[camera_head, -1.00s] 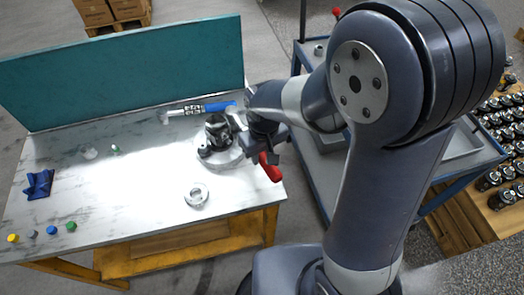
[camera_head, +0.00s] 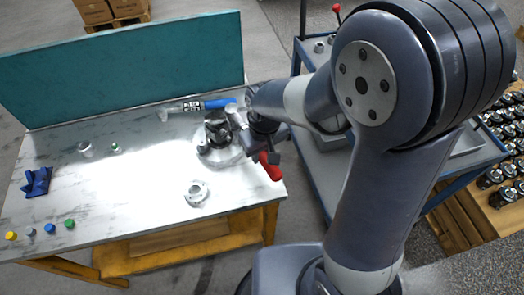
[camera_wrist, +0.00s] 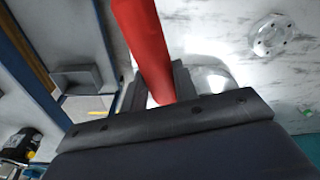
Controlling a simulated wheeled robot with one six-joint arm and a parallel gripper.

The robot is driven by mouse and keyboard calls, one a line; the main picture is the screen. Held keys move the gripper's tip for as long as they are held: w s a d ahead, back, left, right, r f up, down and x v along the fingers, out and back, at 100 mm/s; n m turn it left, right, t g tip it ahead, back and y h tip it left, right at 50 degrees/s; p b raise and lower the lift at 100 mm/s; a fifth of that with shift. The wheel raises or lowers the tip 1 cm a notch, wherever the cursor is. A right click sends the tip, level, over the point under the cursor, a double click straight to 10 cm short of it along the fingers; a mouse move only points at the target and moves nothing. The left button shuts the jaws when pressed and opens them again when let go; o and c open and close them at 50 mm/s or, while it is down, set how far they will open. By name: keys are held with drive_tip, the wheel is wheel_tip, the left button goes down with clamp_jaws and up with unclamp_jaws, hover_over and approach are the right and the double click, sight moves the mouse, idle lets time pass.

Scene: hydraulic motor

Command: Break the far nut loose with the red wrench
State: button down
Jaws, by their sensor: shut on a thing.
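My gripper (camera_head: 262,152) is shut on the red wrench (camera_head: 271,167) at the right end of the workbench. The wrench's red handle (camera_wrist: 147,45) runs between the fingers in the wrist view. Its working end is hidden in the head view. The hydraulic motor (camera_head: 217,128) stands on a round light base (camera_head: 222,152) just left of my gripper. The far nut cannot be made out, and I cannot tell whether the wrench touches it.
A grey ring flange (camera_head: 196,192) lies in front of the motor. A blue-handled tool (camera_head: 205,105) lies behind it. A blue cart (camera_head: 325,165) stands right of the bench. The bench's middle is clear.

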drive_tip(key=shift+f+b, duration=0.4)
drive_tip(key=shift+f, duration=0.1)
idle(0.5)
drive_tip(key=shift+w+f, duration=0.1)
drive_tip(key=shift+w, duration=0.05)
drive_tip(key=shift+s+f, duration=0.1)
drive_tip(key=shift+s, duration=0.1)
drive_tip(key=shift+w+f, duration=0.1)
drive_tip(key=shift+f, duration=0.05)
drive_tip(key=shift+f+b, duration=0.15)
drive_tip(key=shift+b, duration=0.25)
drive_tip(key=shift+s+d+f, duration=0.15)
drive_tip(key=shift+s+f, duration=0.05)
drive_tip(key=shift+s, duration=0.05)
drive_tip(key=shift+d, duration=0.1)
drive_tip(key=shift+w+d+f+n, duration=0.1)
drive_tip(key=shift+w+d+n, duration=0.95)
drive_tip(key=shift+d+n, duration=0.25)
drive_tip(key=shift+w+d, duration=0.1)
